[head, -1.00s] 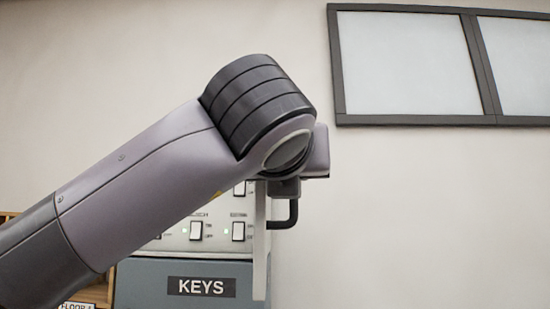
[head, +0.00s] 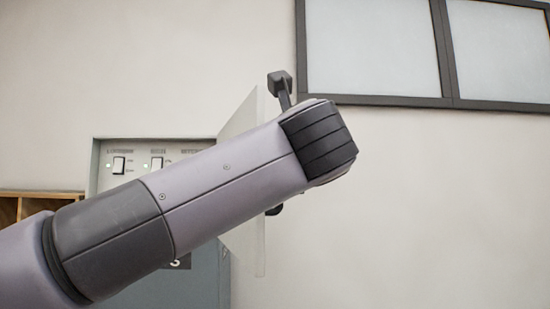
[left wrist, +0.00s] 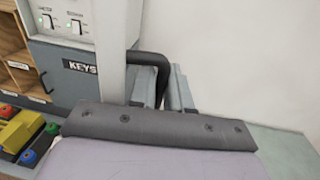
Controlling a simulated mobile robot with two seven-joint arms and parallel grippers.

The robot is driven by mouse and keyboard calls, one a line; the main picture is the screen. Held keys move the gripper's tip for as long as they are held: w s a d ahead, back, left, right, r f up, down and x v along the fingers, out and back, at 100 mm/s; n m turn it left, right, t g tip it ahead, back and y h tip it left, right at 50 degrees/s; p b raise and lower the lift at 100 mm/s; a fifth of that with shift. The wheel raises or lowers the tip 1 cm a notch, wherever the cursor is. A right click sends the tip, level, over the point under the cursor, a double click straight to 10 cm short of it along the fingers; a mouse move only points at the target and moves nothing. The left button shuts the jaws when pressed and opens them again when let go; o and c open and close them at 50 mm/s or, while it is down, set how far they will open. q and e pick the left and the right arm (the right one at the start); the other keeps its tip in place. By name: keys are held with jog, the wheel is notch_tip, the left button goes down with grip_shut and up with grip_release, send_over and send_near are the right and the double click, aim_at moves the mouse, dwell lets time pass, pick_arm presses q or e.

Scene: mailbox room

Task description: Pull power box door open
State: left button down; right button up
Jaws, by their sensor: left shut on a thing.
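The power box (head: 120,148), a grey panel with switches and green lights, is on the wall behind my left arm. It also shows at the top left of the left wrist view (left wrist: 70,18). Its pale door (head: 242,118) stands swung out at the box's right side, partly hidden by my arm. The dark handle (head: 281,86) is on the door, its middle hidden in the head view. In the left wrist view, my left gripper (left wrist: 162,88) is shut on the curved black handle (left wrist: 153,62), beside the door's edge (left wrist: 112,50). My right gripper is in neither view.
A blue-grey key cabinet (head: 205,285) is below the box, its KEYS label readable in the left wrist view. Wooden pigeonholes (head: 30,205) are to the left. A dark-framed window (head: 375,50) is at upper right. The wall right of the door is bare.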

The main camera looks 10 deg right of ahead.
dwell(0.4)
pick_arm(q)
jog(key=c, duration=1.3)
grip_release()
jog(key=shift+o, duration=0.2)
jog(key=s+b, duration=0.3)
jog(key=s, duration=0.4)
